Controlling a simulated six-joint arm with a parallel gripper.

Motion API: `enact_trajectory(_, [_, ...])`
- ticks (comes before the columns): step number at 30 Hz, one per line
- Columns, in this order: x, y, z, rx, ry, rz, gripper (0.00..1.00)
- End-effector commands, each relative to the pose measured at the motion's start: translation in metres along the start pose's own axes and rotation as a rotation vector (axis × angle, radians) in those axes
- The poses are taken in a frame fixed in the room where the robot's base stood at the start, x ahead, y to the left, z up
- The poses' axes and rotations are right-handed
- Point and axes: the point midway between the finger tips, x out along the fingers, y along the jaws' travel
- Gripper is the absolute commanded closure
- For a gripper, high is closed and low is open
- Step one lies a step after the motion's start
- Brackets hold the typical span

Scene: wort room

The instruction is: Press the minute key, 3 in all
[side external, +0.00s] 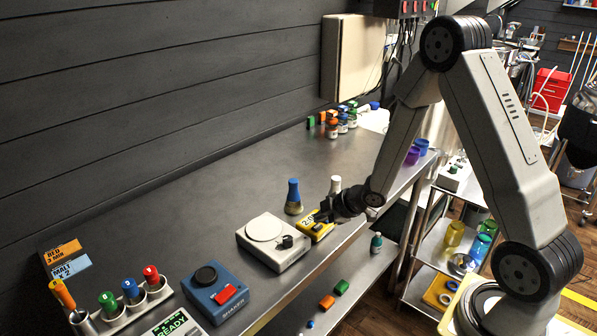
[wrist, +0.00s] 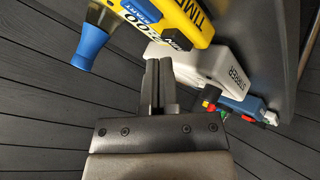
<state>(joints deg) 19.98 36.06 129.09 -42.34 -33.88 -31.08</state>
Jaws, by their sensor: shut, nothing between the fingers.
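The yellow timer (side external: 317,231) stands on the steel bench, right of the white stirrer. My gripper (side external: 322,215) is shut and empty, close at the timer's back right side. In the wrist view its fingertips (wrist: 159,63) lie just below the timer's lettered face. I cannot tell whether they touch it.
The white stirrer (side external: 272,243) and blue shaker (side external: 215,291) stand left of the timer. Cards (side external: 62,252) reading "RED 2 MIN" and "MALT X 2" stand at the left.

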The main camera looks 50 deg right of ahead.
Motion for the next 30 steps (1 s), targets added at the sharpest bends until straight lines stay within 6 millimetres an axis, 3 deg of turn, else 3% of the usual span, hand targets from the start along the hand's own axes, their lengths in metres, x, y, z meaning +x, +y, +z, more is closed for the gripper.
enact_trajectory(30, [0.0064,-0.0044,0.0046,0.0,0.0,0.0,1.0])
